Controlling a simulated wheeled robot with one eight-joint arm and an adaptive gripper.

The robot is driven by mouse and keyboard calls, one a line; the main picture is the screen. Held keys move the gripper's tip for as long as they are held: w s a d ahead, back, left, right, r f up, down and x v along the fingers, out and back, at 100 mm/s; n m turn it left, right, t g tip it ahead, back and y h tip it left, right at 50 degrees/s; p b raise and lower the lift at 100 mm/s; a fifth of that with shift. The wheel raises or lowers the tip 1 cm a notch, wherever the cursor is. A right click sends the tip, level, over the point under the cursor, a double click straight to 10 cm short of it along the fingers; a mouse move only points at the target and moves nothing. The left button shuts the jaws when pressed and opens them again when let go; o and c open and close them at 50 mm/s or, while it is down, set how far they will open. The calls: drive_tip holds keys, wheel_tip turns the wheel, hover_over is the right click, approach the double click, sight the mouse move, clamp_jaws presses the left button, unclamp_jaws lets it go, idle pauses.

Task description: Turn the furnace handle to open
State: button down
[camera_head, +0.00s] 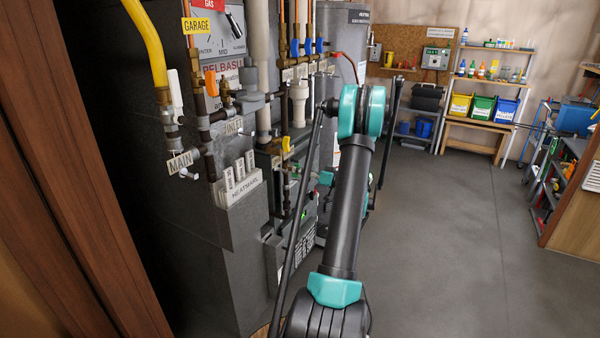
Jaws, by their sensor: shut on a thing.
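The grey furnace (200,260) stands left of centre, with pipes, valves and labels on its front. A dial (215,38) marked MID, with a dark lever (233,24), is at its upper left. An orange valve lever (211,84), a white one (176,88) and a yellow one (287,145) sit on the pipes. I cannot tell which part is the furnace handle. My arm reaches forward from the bottom centre beside the furnace. Teal parts of it show low behind the upright link. My gripper and whatever it touches are hidden behind my arm.
A wooden post (75,170) stands close on the left. A grey tank (345,50) is behind the pipes. A shelf with yellow, green and blue bins (482,108) is at the back. A workbench (575,200) is at right. The floor (450,250) between is clear.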

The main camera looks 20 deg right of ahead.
drive_tip(key=n, duration=0.5)
drive_tip(key=shift+s, duration=0.1)
idle(0.5)
drive_tip(key=c, duration=1.6)
unclamp_jaws()
drive_tip(key=shift+o, duration=0.2)
drive_tip(key=v, duration=1.2)
drive_tip(key=shift+a, duration=0.1)
